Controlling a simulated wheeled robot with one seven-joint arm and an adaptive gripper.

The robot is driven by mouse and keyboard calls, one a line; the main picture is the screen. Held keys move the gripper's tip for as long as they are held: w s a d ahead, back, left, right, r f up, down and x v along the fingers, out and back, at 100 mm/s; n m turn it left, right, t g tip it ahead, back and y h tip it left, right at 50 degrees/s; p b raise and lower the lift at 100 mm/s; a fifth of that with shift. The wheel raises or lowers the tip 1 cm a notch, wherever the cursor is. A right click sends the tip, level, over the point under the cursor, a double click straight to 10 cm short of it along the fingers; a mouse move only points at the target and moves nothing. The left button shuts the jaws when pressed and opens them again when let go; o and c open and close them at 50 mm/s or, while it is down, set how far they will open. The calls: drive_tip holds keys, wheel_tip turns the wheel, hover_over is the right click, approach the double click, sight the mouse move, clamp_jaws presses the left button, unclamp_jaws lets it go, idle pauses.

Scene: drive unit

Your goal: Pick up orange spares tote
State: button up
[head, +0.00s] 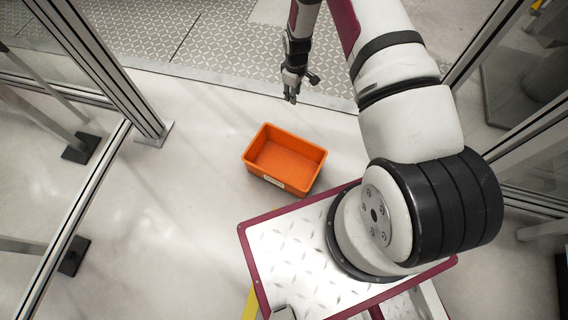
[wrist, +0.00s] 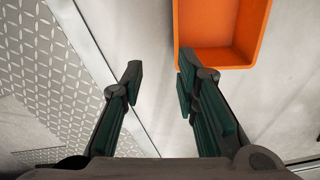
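The orange spares tote (head: 285,159) is an open, empty-looking bin with a small white label on its near wall, standing on the pale floor in the head view. In the wrist view the tote (wrist: 217,57) shows at the top right, cut off by the frame edge. My gripper (head: 291,98) hangs beyond the tote, near the edge of the patterned floor. In the wrist view my gripper (wrist: 157,80) is open, its two dark fingers apart with only bare floor between them. The right fingertip overlaps the tote's near left corner in the picture; I cannot tell whether they touch.
A metal-framed panel post (head: 150,130) stands on the left, with dark feet (head: 82,147) on the floor. Another framed panel (head: 540,150) stands on the right. Patterned flooring (head: 220,45) lies at the back.

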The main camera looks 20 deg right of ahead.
drive_tip(key=shift+n+g, duration=0.3)
drive_tip(key=shift+n, duration=0.2)
drive_tip(key=s+f+b, duration=0.1)
drive_tip(key=f, duration=0.4)
drive_tip(key=s+f+b, duration=0.1)
drive_tip(key=s+f, duration=0.1)
drive_tip(key=f, duration=0.3)
drive_tip(key=s+f+b, duration=0.1)
drive_tip(key=f, duration=0.5)
drive_tip(key=shift+s, duration=0.25)
wheel_tip(320, 180, down, 7)
drive_tip(key=shift+f+b, duration=0.1)
drive_tip(key=shift+b, duration=1.15)
drive_tip(key=shift+f+b, duration=1.65)
drive_tip(key=shift+f, duration=1.55)
drive_tip(key=shift+r, duration=0.1)
clamp_jaws()
